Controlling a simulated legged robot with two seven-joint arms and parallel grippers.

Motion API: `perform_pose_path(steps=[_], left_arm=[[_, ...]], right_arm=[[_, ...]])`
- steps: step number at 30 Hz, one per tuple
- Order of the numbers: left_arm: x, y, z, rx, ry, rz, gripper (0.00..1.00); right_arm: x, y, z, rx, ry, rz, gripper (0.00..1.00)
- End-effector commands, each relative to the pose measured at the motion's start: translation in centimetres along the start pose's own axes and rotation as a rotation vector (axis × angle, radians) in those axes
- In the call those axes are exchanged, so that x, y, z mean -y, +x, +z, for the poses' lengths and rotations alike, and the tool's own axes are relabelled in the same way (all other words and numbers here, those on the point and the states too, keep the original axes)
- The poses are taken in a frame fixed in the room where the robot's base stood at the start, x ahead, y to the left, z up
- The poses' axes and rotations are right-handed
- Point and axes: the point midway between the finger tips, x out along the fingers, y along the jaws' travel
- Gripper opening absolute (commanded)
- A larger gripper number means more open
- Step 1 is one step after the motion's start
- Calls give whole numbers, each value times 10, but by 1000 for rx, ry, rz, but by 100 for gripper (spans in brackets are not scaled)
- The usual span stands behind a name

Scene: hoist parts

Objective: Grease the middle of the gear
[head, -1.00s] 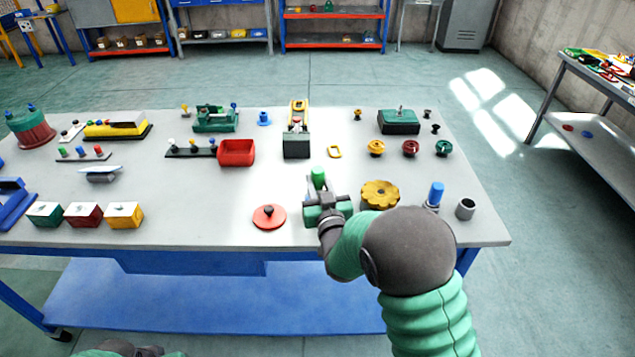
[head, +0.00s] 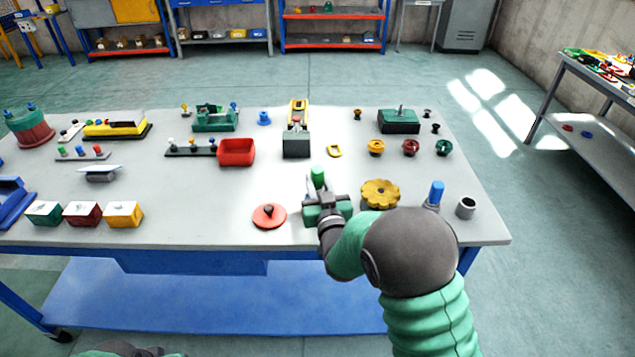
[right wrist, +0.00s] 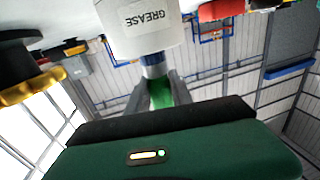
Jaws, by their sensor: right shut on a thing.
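The yellow gear (head: 380,193) lies flat on the table near its front right. In the right wrist view a yellow toothed edge (right wrist: 28,88) with a dark round part shows at the left. My right gripper (head: 322,197) is left of the gear and apart from it. It is shut on a green handle (head: 318,178), which also shows between the fingers (right wrist: 158,92) in the right wrist view. A blue and metal collar joins this handle to a white part marked GREASE (right wrist: 143,25).
A red disc with a dark knob (head: 269,216) lies just left of my right gripper. A blue-topped peg (head: 436,192) and a grey ring (head: 466,208) stand right of the gear. My arm passes close in front of the gear.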

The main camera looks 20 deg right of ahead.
Motion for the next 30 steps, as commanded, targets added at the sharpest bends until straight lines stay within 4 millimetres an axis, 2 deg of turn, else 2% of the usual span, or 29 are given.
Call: perform_pose_path(steps=[16, 30], left_arm=[[0, -1, 0, 0, 0, 0, 100], [0, -30, -7, 0, 0, 0, 100]], right_arm=[[0, -1, 2, 10, -1, -1, 0], [0, -1, -46, 3, 0, 0, 0]])
